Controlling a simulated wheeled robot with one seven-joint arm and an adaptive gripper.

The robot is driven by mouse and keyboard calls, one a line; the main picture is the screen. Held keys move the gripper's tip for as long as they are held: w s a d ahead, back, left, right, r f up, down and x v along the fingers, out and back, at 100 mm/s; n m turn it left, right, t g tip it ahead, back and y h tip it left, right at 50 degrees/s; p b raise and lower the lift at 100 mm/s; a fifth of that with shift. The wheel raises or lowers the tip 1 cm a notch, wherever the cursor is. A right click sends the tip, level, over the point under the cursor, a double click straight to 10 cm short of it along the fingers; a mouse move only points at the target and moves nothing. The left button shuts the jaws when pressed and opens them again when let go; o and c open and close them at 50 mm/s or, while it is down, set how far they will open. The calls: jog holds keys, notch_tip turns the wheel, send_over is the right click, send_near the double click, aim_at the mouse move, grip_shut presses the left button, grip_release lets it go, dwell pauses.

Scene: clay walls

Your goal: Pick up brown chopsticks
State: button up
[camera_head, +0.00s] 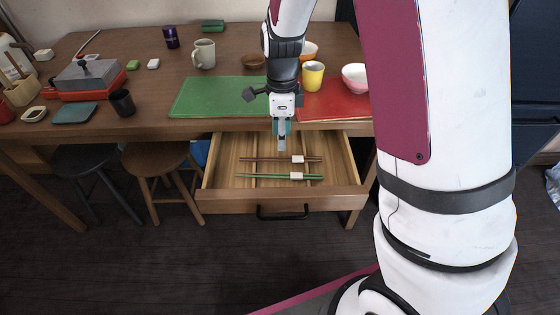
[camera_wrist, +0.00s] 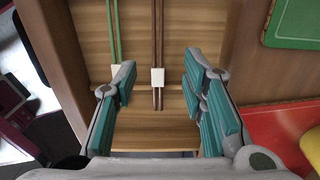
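The brown chopsticks (camera_head: 268,159) lie in the open wooden drawer (camera_head: 214,192), side by side with a white band around them. In the wrist view the brown chopsticks (camera_wrist: 157,38) run away from me, and their band shows between my fingertips. My gripper (camera_head: 282,146) points down over the drawer, near the chopsticks; in the wrist view my gripper (camera_wrist: 160,84) is open with nothing between its pads. I cannot tell the exact height left between fingers and chopsticks.
Green chopsticks (camera_head: 278,177) with a white band lie nearer the drawer's front, parallel to the brown pair. The drawer walls and the table edge (camera_head: 330,125) are close by. A green mat (camera_head: 215,96), red mat (camera_head: 335,100), yellow cup (camera_head: 313,75) and bowls stand above.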

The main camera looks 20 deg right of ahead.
aim_at(281, 158)
jog(key=shift+s+a+f+b, duration=0.1)
jog(key=shift+f+b, duration=0.55)
jog(key=shift+f, duration=1.05)
jog(key=shift+a+f+b, duration=0.1)
jog(key=shift+f+b, duration=0.55)
jog(key=shift+f, duration=1)
jog(key=shift+r, duration=0.1)
jog(key=c, duration=0.9)
